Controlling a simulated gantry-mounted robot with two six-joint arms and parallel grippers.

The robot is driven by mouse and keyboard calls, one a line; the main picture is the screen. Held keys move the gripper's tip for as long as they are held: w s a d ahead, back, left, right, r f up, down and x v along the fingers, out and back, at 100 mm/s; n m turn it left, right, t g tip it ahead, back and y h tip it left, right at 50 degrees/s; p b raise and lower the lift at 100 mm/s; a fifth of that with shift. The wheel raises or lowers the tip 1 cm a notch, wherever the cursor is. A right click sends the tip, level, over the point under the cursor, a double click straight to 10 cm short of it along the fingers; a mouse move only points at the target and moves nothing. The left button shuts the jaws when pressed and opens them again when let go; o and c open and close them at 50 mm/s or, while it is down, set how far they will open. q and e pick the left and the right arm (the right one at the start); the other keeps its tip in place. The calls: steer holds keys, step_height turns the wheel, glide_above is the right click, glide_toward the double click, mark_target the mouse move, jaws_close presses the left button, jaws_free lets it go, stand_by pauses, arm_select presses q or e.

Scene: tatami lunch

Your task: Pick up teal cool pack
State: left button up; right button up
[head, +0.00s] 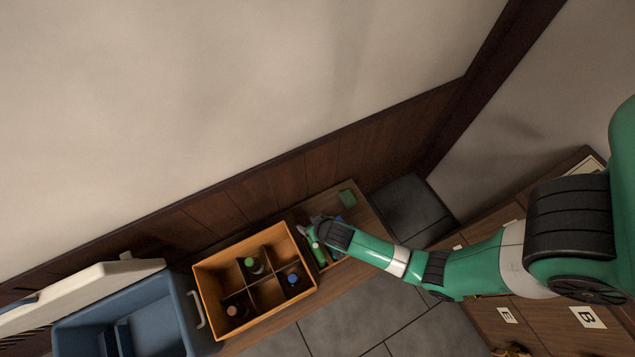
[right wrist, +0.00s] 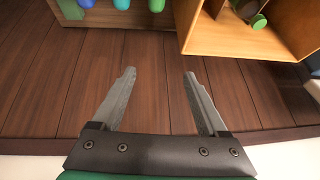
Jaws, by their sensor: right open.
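A small green-teal block (head: 347,198), which may be the teal cool pack, lies at the right end of the wooden shelf in the head view. In the right wrist view a green piece (right wrist: 70,8) shows at the top left edge, beside a row of blue and teal rounded ends; the teal one (right wrist: 122,4) is cut off by the frame, so I cannot tell which is the pack. My right gripper (right wrist: 159,73) is open and empty, its fingers over dark wooden boards, apart from these items. In the head view its dark wrist covers part of the shelf. My left gripper is not in view.
An orange-brown divided crate (head: 205,283) holds several bottles; its corner shows in the wrist view (right wrist: 222,50). A green bottle (head: 318,250) stands beside my right gripper. A blue bin (head: 75,325) is at the lower left. A panelled wall (head: 230,200) runs close behind.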

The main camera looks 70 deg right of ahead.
steer(key=s+f+g+b, duration=0.1)
steer(key=s+f, duration=0.4)
steer(key=s+f+g+b, duration=0.1)
steer(key=s+f+b, duration=0.1)
steer(key=s+f, duration=0.3)
steer(key=shift+f+b, duration=0.3)
steer(key=shift+f, duration=0.25)
steer(key=shift+d+r, duration=0.1)
steer(key=shift+w, duration=0.3)
steer(key=b+x, duration=0.4)
steer(key=x, duration=0.2)
steer(key=shift+w, duration=0.1)
arm_select(q)
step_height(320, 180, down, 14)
steer(key=b, duration=0.3)
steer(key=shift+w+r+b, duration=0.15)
steer(key=shift+b, duration=0.15)
arm_select(e)
steer(key=x, duration=0.5)
steer(key=shift+d, duration=0.15)
